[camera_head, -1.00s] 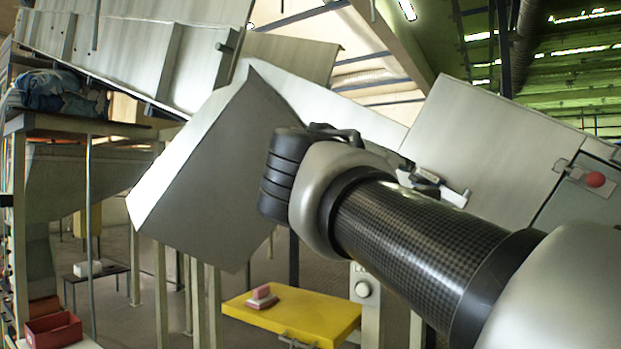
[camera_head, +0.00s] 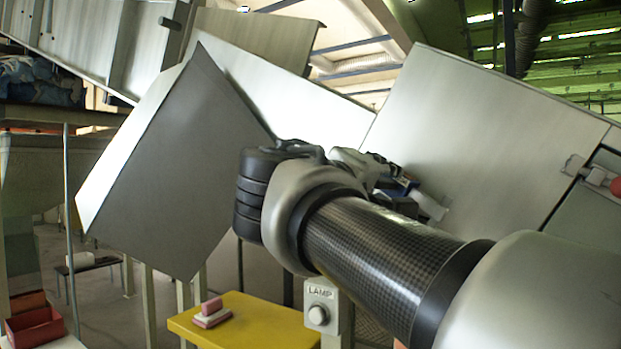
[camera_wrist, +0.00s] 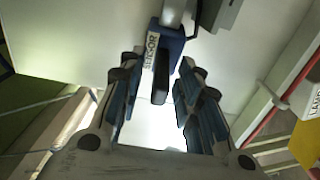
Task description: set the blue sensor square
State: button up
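The blue sensor (camera_wrist: 168,46), with a white label reading SENSOR, hangs tilted at the top middle of the wrist view. A dark, blunt part of it points down between my fingers. My gripper (camera_wrist: 156,78) is open, one finger on each side of that dark part, with a gap visible on both sides. In the camera_head view, a small blue part of the sensor (camera_head: 408,183) shows just past my wrist. My arm hides most of the gripper and the sensor's mount there.
Large grey metal chutes (camera_head: 170,165) and a pale panel (camera_head: 480,130) stand close around my arm. A LAMP button box (camera_head: 320,312) is below it. A yellow table (camera_head: 255,318) bears a pink-and-white block (camera_head: 211,313). A red bin (camera_head: 35,327) sits at lower left.

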jog(key=shift+s+a, duration=0.1)
jog(key=shift+s, duration=0.05)
jog(key=shift+c, duration=0.6)
grip_shut()
